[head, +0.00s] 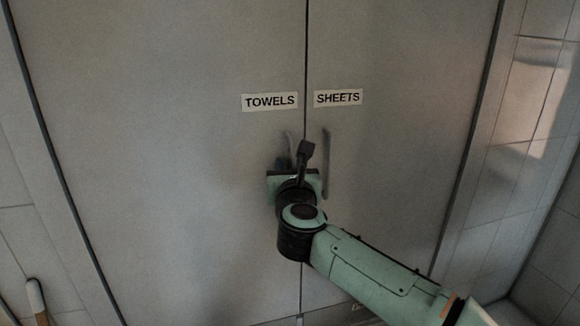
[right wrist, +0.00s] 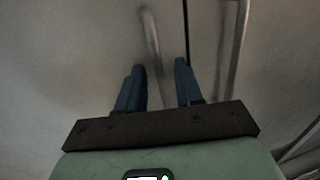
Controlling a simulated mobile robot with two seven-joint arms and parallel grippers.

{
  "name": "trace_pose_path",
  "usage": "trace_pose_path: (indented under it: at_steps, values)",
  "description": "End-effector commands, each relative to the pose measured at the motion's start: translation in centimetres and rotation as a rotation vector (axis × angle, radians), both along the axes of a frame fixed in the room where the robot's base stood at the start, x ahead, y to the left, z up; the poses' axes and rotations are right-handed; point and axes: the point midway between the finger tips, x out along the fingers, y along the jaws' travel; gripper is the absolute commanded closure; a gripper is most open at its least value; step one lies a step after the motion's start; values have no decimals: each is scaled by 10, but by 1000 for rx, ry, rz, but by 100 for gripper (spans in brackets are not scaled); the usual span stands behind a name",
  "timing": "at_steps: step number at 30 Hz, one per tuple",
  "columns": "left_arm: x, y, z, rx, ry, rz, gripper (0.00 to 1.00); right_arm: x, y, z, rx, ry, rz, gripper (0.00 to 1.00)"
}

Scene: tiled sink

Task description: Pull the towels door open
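The towels door (head: 170,150) is the large grey left panel, with a white TOWELS label (head: 270,101) near its right edge. It looks closed, level with the right panel. Its metal bar handle (head: 290,140) shows just above my right gripper (head: 290,165); the lower part is hidden behind the gripper. In the right wrist view the blue fingers of my right gripper (right wrist: 160,66) are apart. The towels handle (right wrist: 151,35) runs down between them, with a gap to each finger. My left gripper is not in view.
The sheets door (head: 410,130) adjoins on the right, with its label (head: 338,97) and bar handle (head: 325,165) close beside my gripper. A tiled wall (head: 510,150) stands at the right. An object with a wooden end (head: 37,296) is at the lower left.

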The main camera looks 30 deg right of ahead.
Motion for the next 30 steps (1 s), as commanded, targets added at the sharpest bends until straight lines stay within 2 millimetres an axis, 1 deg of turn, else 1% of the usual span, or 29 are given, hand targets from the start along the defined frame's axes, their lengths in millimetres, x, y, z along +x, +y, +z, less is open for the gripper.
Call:
trace_pose_path:
  at_steps: [3,4,5,6,7,30]
  values:
    - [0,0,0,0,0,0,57,0,0,0,0,0,0,64]
    - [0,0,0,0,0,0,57,0,0,0,0,0,0,71]
    - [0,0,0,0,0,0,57,0,0,0,0,0,0,81]
    - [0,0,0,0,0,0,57,0,0,0,0,0,0,94]
    - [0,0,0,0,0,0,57,0,0,0,0,0,0,100]
    - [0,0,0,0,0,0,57,0,0,0,0,0,0,100]
